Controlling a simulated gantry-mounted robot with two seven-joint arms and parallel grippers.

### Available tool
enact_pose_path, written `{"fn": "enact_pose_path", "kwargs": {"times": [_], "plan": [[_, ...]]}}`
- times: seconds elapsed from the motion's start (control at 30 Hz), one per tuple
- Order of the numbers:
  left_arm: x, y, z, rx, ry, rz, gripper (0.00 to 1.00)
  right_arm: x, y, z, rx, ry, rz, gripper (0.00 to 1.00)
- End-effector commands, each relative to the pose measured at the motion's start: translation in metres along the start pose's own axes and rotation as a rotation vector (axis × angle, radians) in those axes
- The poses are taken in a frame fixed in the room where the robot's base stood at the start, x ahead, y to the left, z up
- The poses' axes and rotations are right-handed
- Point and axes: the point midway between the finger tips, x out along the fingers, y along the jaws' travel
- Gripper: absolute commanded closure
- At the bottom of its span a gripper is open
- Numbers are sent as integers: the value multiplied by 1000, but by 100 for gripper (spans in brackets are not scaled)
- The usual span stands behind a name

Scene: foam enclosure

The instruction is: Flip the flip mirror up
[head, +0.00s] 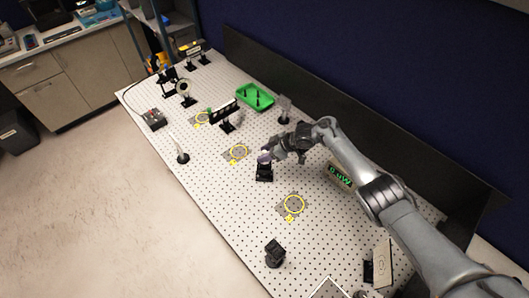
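A small black mount with a pale round optic (264,170) stands on the perforated optical table (205,160), near its middle; it looks like the flip mirror. Its optic sits at the top of the black base, partly hidden by my gripper, and I cannot tell its exact tilt. My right gripper (270,153) comes in from the right, with its fingertips right at the top of this mount. Whether the fingers touch it, or are open or shut, is too small to tell. My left gripper is not in view.
Yellow rings (294,205) mark several spots on the table. A green tray (256,97), a black slotted holder (223,114), a post (284,109) and a green-lit display (341,174) stand around. A black mount (274,253) is near the front. A dark panel (300,90) backs the table.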

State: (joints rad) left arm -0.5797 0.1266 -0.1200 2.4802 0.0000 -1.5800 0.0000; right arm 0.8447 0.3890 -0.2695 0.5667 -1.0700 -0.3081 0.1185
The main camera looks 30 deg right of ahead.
Motion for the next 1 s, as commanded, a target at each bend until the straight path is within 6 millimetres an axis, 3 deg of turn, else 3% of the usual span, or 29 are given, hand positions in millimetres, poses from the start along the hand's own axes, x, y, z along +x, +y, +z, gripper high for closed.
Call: {"fn": "enact_pose_path", "kwargs": {"times": [0.47,1.0], "plan": [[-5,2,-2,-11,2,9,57,-12,1,-4,-4,5,2,55],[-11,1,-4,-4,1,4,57,-90,1,-2,-5,3,3,55]]}}
